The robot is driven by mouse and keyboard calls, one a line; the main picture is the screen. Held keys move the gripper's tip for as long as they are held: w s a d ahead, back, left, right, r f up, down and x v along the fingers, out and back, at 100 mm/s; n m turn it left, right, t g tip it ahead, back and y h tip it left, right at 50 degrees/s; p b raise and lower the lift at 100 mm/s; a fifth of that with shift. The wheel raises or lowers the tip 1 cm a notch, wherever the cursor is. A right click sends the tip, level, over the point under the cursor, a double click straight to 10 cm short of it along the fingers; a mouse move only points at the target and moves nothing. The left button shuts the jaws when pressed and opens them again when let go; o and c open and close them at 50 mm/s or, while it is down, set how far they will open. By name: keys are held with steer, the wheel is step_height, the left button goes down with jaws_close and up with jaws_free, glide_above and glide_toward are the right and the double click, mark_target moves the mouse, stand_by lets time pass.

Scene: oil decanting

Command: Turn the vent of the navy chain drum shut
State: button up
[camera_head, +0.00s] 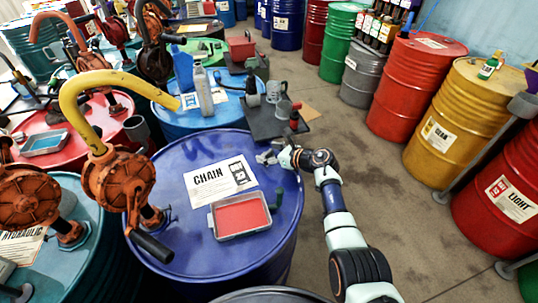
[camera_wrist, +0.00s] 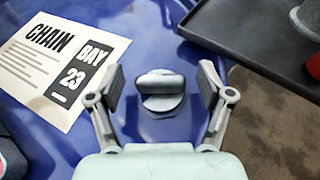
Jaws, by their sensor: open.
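The navy chain drum (camera_head: 178,184) stands in the middle front of the head view, and its top also fills much of the wrist view (camera_wrist: 150,30). A white label reading CHAIN (camera_head: 219,183) lies on its lid. The vent, a grey metal cap with a raised bar (camera_wrist: 161,92), sits near the drum's right rim; its bar runs crosswise in the wrist view. My gripper (camera_head: 272,156) is over the vent, its two fingers (camera_wrist: 162,86) open on the left and right of it with visible gaps. Whether the vent is open is unclear.
A tray with red contents (camera_head: 241,215) and a small dark green object (camera_head: 278,198) are on the lid. A rusty pump with a yellow spout (camera_head: 118,178) stands at its left. A dark tray (camera_head: 268,122) with containers lies behind. Open floor is to the right.

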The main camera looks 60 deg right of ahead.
steer(key=c, duration=1.2)
steer(key=shift+o, duration=0.2)
steer(key=shift+a+r+p, duration=0.1)
steer(key=shift+r+p, duration=0.2)
steer(key=shift+p, duration=0.7)
steer(key=m+h+p, duration=0.1)
steer(key=p, duration=0.3)
steer(key=shift+a+r+m+g+h, duration=0.1)
steer(key=shift+r+m+g+h, duration=0.1)
steer(key=shift+m+g+h, duration=0.2)
steer(key=shift+f+m+h+p, duration=0.25)
steer(key=shift+m+h+p, duration=0.3)
steer(key=shift+p, duration=0.4)
steer(key=shift+f+g+h, duration=0.2)
steer(key=shift+g+h, duration=0.05)
steer(key=shift+g, duration=0.05)
steer(key=o, duration=1.2)
steer(key=shift+c, duration=0.2)
